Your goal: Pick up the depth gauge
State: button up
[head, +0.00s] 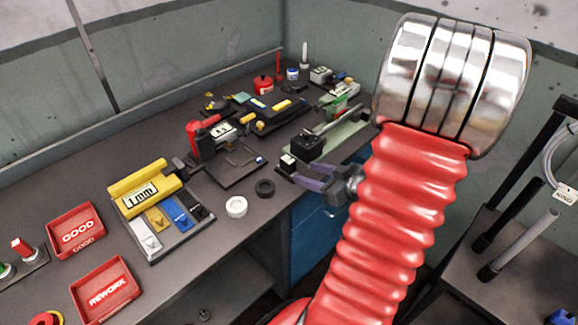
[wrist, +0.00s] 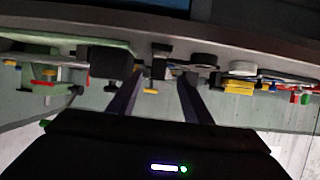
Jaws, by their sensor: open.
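My gripper (head: 300,174) reaches over the front edge of the bench from the right. Its two purple fingers point left, apart, with nothing seen held between them. In the wrist view, the gripper's fingers (wrist: 158,84) stand wide apart, with bench items beyond the gap. I cannot tell for sure which item is the depth gauge. A small black tool with a white block (head: 287,160) sits near the fingertips. A dark plate with a thin bent metal piece (head: 240,158) lies left of them. A red tool with a digital display (head: 221,128) stands behind that plate.
A yellow "1mm" block (head: 140,193) stands in a tray with coloured pieces. Red GOOD (head: 77,230) and REWORK (head: 105,289) bins lie at left. A white ring (head: 236,206) and a black ring (head: 265,188) lie near the front edge. A green-grey plate (head: 345,138) lies behind the gripper.

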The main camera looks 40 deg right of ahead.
aim_at(294, 168)
jog(key=shift+x, duration=2.4)
jog(key=shift+x, duration=2.6)
jog(key=shift+d, duration=0.1)
jog(key=shift+c, duration=0.7)
grip_shut()
